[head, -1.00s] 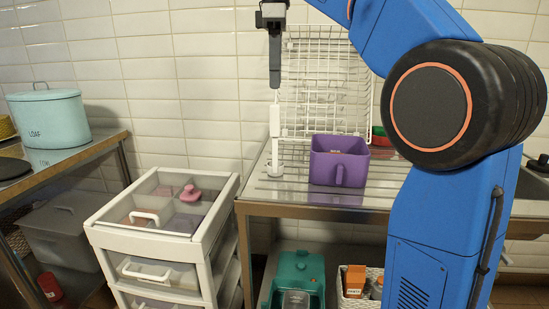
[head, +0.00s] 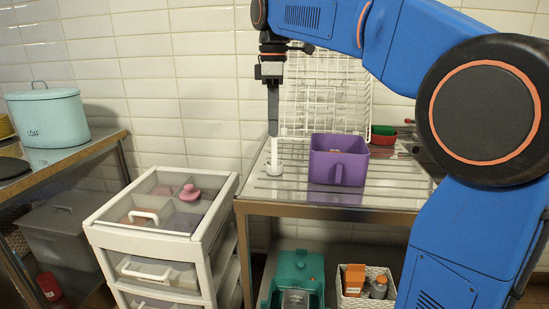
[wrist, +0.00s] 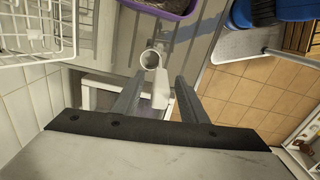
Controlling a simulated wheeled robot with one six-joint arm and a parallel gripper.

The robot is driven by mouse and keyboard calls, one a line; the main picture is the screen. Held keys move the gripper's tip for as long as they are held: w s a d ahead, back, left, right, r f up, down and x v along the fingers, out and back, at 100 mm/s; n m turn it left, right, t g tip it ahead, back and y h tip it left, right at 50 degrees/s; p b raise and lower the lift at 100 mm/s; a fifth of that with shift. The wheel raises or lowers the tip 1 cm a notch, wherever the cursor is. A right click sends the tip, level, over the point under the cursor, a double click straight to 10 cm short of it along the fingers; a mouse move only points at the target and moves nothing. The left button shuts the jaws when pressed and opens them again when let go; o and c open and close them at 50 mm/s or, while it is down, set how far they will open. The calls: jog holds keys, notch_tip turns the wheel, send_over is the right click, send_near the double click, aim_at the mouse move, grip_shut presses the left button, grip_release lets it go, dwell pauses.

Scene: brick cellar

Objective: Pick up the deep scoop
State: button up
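The deep scoop (head: 274,164) is white and stands on the metal counter left of the purple bin, its handle pointing up. My gripper (head: 272,132) is above it, pointing down, with its fingertips level with the upper handle. In the wrist view the scoop's round cup (wrist: 150,59) and pale handle (wrist: 160,92) show between the two fingers of my gripper (wrist: 158,80). The fingers are apart, with a visible gap on both sides of the handle. The head view sees the fingers edge-on.
A purple bin (head: 337,170) stands close right of the scoop. A white wire rack (head: 325,95) leans on the wall behind. The metal counter (head: 290,193) is bare in front. A white drawer unit (head: 148,230) stands lower left; red and green containers (head: 383,136) sit farther right.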

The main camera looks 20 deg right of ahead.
aim_at(275, 138)
jog(key=shift+d+f, duration=0.15)
jog(key=shift+f, duration=2.5)
grip_shut()
